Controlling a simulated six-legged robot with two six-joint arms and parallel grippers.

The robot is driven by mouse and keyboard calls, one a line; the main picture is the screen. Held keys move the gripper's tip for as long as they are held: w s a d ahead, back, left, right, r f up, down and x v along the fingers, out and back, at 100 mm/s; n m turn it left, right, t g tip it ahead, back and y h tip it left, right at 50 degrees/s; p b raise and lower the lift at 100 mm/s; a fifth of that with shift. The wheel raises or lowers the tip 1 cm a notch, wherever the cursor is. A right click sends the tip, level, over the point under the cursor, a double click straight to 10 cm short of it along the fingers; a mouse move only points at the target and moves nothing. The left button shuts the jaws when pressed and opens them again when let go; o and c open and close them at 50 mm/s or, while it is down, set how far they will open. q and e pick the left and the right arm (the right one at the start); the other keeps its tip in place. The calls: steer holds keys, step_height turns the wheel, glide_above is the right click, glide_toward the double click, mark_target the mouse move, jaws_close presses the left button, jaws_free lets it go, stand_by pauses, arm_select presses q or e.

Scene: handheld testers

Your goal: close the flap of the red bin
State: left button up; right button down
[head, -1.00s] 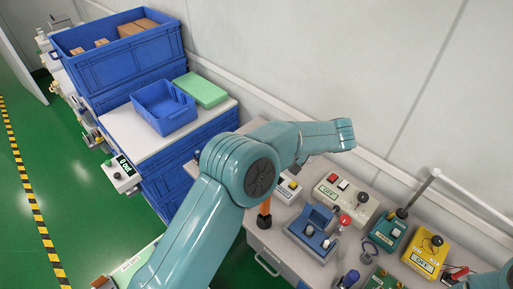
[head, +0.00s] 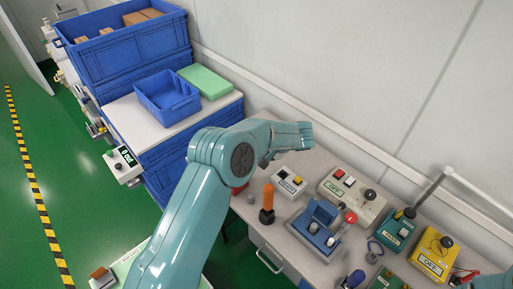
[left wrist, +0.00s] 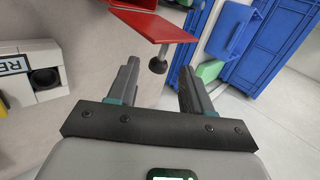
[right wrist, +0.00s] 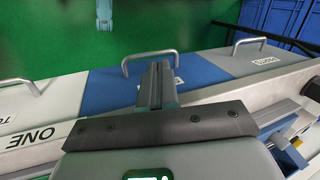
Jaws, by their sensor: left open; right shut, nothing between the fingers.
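The red bin (left wrist: 133,3) is at the top of the left wrist view, partly cut off by the frame edge. Its flat red flap (left wrist: 160,27) sticks out from the bin at an angle, with open space between them. In the head view a small patch of the red bin (head: 240,188) shows under my left arm; the rest is hidden. My left gripper (left wrist: 157,72) is open and empty, its fingertips pointing toward the flap but apart from it. My right gripper (right wrist: 159,70) is shut and empty above drawer fronts, away from the bin.
A dark round knob on a stalk (left wrist: 157,65) stands just below the flap. An orange handle (head: 268,197), a blue fixture (head: 317,225) and several switch boxes, one yellow (head: 433,254), crowd the bench. Blue crates (head: 130,50) stand at left.

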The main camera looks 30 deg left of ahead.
arm_select(q)
steer(key=shift+w+a+f, duration=0.2)
steer(key=shift+a+f, duration=0.1)
steer(key=shift+f, duration=0.15)
jaws_close()
